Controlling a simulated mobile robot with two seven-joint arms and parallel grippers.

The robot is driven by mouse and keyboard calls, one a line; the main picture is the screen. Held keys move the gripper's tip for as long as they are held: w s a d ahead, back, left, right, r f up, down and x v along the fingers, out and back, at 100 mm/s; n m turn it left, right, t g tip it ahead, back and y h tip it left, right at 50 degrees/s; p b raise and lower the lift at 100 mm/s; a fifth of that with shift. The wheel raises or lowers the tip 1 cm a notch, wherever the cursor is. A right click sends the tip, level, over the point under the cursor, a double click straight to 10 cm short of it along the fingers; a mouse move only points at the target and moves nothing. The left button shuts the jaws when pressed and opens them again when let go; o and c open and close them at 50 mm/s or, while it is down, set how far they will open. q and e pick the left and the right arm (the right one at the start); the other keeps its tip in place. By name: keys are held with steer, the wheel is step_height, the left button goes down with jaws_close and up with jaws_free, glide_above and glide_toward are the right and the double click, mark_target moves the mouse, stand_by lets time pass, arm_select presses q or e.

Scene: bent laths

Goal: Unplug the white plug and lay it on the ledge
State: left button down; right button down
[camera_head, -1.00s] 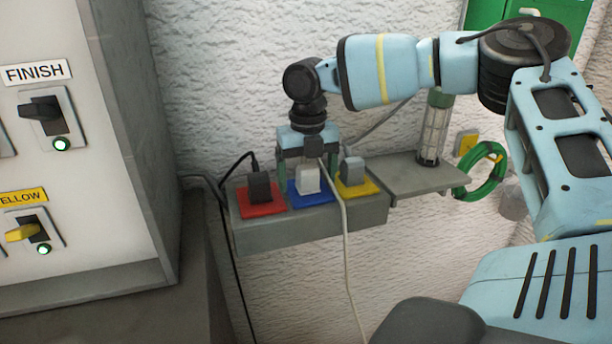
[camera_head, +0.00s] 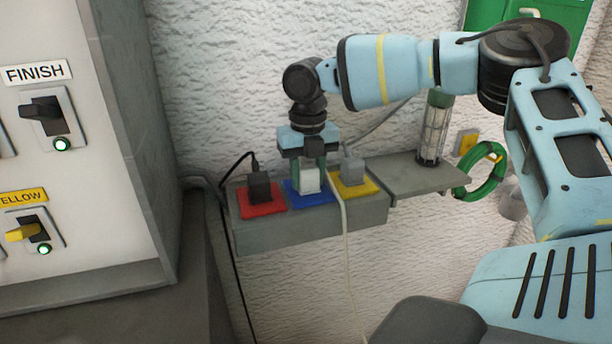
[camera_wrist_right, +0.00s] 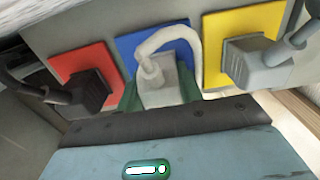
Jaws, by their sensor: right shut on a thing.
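The white plug (camera_head: 310,180) sits on the blue socket plate (camera_head: 294,194), in the middle of the grey socket box (camera_head: 300,224). Its white cord loops over it and hangs down the front. My right gripper (camera_head: 308,172) reaches down from above and is shut on the white plug. In the right wrist view the plug (camera_wrist_right: 162,86) is between the green fingers, against the blue plate (camera_wrist_right: 125,48). The grey ledge (camera_head: 420,182) is right of the box. My left gripper is not in view.
A black plug (camera_head: 259,186) on a red plate stands left, a grey plug (camera_head: 352,171) on a yellow plate right, both close to my gripper. A lamp tube (camera_head: 433,130) stands on the ledge's back. A green ring (camera_head: 459,192) hangs at its right end.

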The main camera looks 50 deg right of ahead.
mark_target(308, 166)
steer(key=shift+r, duration=0.2)
